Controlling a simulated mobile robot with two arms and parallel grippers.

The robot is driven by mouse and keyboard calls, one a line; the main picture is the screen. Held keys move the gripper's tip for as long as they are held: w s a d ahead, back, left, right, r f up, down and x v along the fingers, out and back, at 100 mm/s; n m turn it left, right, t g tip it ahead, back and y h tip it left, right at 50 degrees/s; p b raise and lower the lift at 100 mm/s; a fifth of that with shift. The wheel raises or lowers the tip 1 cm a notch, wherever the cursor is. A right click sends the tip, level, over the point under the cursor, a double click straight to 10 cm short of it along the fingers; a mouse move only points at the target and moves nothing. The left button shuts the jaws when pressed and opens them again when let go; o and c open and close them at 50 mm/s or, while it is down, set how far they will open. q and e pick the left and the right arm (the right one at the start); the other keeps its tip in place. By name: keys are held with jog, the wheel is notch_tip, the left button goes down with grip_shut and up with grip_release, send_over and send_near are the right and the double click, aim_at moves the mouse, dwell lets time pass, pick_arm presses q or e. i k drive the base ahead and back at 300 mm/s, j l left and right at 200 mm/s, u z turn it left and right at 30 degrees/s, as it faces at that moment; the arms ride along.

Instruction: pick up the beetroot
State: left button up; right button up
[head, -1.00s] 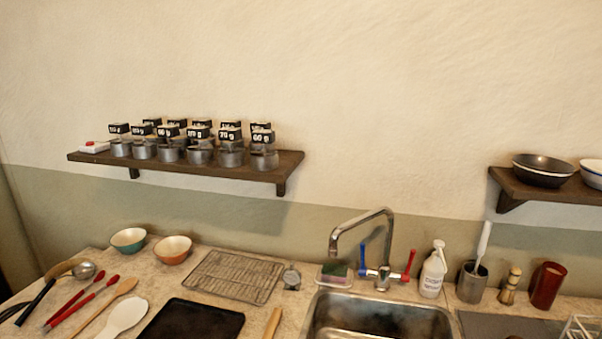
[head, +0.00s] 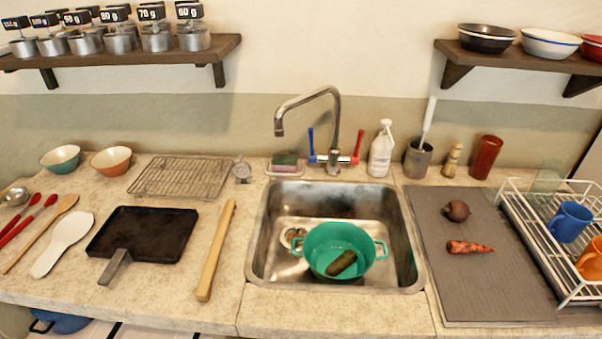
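Nothing covers the beetroot. Neither of my grippers is in view.
A sink (head: 408,268) holds a green pot (head: 338,250) with a dark green vegetable inside. A white dish rack (head: 545,262) with cups stands close on the mat's right. A red tumbler (head: 485,158) and a wooden mill (head: 452,158) stand behind the mat.

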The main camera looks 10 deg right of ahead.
aim_at(457, 209)
jog(key=z, duration=1.4)
